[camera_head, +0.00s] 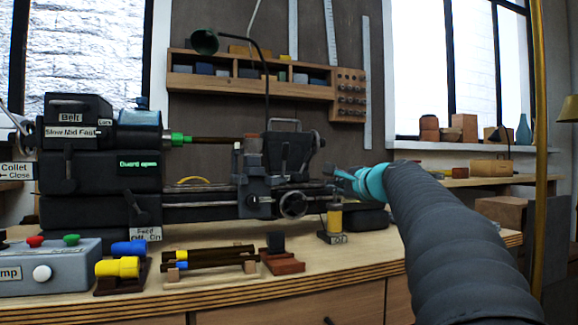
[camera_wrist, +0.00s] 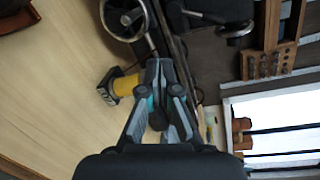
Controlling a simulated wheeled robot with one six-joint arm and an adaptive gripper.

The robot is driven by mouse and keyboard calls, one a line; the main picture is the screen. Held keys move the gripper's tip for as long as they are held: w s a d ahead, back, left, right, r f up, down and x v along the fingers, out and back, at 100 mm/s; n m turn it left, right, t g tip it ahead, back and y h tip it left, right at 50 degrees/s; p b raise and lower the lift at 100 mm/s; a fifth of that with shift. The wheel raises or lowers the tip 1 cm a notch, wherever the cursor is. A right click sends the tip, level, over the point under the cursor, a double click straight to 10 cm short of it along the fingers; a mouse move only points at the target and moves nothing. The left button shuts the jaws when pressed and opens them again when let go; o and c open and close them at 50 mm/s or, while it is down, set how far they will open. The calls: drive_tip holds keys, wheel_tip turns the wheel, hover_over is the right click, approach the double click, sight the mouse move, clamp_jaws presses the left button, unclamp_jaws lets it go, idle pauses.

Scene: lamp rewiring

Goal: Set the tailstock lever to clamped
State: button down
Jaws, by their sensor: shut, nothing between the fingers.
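The small lathe (camera_head: 200,195) stands on the wooden bench, with a silver handwheel (camera_head: 293,205) at the front near its right end. A dark upright block (camera_head: 296,150) stands above that handwheel; I cannot tell for sure whether it is the tailstock. The tailstock lever is not clearly made out, and its setting cannot be read. My gripper (camera_head: 342,174) is at the right end of the lathe, shut and empty. In the wrist view its fingers (camera_wrist: 165,68) point toward the lathe bed, with the handwheel (camera_wrist: 125,18) to their left and a dark rounded part (camera_wrist: 238,30) to their right.
A yellow cylinder on a dark labelled base (camera_head: 334,218) stands on the bench just below my gripper. A grey button box (camera_head: 45,268) and dark holders (camera_head: 210,260) line the bench front. A wall shelf (camera_head: 250,85) hangs behind. Bare bench top shows at front right.

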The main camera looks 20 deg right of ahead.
sight(305, 165)
drive_tip(key=w+d+r+m+t, duration=0.2)
drive_tip(key=d+r, duration=0.1)
drive_tip(key=d, duration=0.2)
drive_tip(key=shift+w+d+r+m+h, duration=0.15)
drive_tip(key=shift+d+r+m+h, duration=0.2)
drive_tip(key=shift+d+m+h, duration=0.05)
drive_tip(key=shift+w+a, duration=0.1)
drive_tip(key=w+a+r+p, duration=0.2)
drive_tip(key=w+a+p, duration=0.1)
drive_tip(key=w, duration=0.7)
drive_tip(key=shift+w+a+p, duration=0.2)
drive_tip(key=shift+a+p, duration=0.15)
drive_tip(key=shift+a, duration=0.2)
